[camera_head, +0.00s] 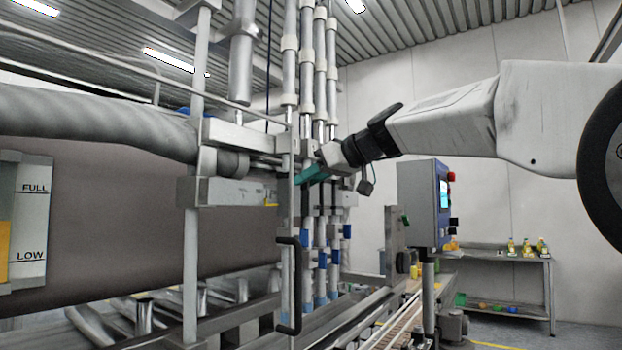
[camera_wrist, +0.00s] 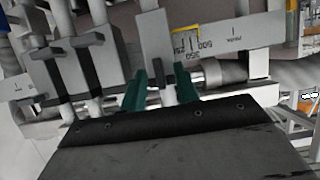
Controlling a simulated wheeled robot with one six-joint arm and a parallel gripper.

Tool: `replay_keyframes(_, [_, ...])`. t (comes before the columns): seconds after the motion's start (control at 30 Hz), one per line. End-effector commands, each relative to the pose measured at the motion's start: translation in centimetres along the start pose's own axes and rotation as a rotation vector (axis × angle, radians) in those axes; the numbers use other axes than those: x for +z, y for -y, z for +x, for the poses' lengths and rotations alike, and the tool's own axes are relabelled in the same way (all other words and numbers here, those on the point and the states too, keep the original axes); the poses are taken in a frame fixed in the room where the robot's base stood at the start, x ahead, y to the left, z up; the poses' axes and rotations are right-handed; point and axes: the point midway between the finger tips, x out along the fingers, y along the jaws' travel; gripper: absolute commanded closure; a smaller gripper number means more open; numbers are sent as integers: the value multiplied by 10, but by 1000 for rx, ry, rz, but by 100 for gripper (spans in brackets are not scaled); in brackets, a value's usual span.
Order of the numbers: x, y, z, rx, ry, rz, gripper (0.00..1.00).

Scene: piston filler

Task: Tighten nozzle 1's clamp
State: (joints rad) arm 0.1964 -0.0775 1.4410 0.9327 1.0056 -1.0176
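The nozzle assembly, with upright metal tubes (camera_head: 320,60) and grey clamp blocks, stands in the middle of the head view. My gripper (camera_head: 312,174) reaches in from the right, its teal fingers close to the blocks. In the wrist view, the two teal fingers of my gripper (camera_wrist: 162,92) are apart, with a pale upright rod and a plain grey block (camera_wrist: 155,32) beyond the gap. I cannot tell whether they touch anything. To the left are grey clamp blocks (camera_wrist: 85,68) with dark handles (camera_wrist: 87,41). No label shows which nozzle is number 1.
A scale plate (camera_wrist: 225,35) with a yellow marker lies right of the fingers. A control box (camera_head: 424,205) stands below my arm. A conveyor (camera_head: 400,320) runs beneath; a table (camera_head: 500,257) holds small bottles.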

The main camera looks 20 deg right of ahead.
Motion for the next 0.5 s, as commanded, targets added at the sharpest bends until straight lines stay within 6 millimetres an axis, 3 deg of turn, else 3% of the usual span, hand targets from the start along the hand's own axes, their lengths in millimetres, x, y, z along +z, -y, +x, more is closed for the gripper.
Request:
replay_keyframes(0.13, [0, 0, 0, 0, 0, 0, 69])
replay_keyframes(0.23, [0, 0, 0, 0, 0, 0, 97])
replay_keyframes(0.27, [0, 0, 0, 0, 0, 0, 100])
replay_keyframes(0.5, [0, 0, 0, -2, 1, 5, 100])
